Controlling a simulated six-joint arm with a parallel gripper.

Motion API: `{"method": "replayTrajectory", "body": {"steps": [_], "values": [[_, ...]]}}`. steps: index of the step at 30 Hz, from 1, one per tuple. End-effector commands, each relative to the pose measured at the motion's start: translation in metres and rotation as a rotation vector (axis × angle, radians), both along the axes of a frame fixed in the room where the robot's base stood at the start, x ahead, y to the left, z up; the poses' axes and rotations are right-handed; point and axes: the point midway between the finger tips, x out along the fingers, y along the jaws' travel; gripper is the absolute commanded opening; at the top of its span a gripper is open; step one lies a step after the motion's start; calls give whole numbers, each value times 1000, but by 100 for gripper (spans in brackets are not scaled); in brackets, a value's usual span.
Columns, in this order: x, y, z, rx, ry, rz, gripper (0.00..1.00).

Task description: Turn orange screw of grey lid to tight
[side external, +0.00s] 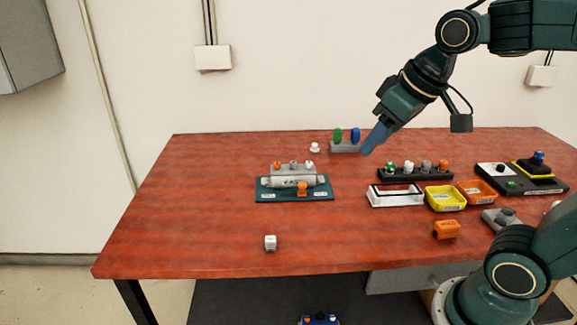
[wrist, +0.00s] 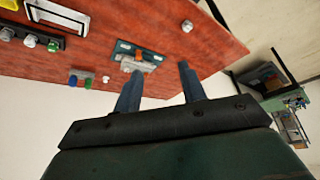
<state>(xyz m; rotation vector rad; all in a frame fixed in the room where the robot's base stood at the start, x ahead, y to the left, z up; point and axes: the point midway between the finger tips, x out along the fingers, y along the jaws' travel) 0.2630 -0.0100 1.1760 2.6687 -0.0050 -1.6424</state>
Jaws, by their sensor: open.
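A long grey part (side external: 292,182) with dark marks lies across a teal plate (side external: 265,196) left of the table's middle. An orange piece (side external: 302,189) sits at its front edge. Behind it, a grey block carries an orange-topped knob (side external: 279,166) and paler knobs. I cannot tell which orange piece is the lid's screw, or its turn. My gripper (side external: 368,148) is open and empty, above the table's back, right of the plate and apart from it. In the wrist view its two fingers (wrist: 157,82) are spread, and the teal plate (wrist: 124,46) shows small beyond them.
A grey stand (side external: 345,147) with green and blue pegs is near my gripper. A black rack (side external: 408,174) of knobs and white, yellow (side external: 445,198) and orange trays stand to the right.

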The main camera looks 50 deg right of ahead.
Motion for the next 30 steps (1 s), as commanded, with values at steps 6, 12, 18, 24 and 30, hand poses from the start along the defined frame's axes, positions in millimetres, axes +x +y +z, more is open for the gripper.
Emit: {"method": "replayTrajectory", "body": {"steps": [6, 12, 18, 24, 30], "values": [[55, -12, 5, -2, 18, -3, 41], [104, -25, 2, -3, 30, -2, 41], [153, -42, -8, -2, 41, -3, 41], [199, -61, -28, -1, 53, -2, 41], [243, -83, -55, 3, 64, -4, 41]]}}
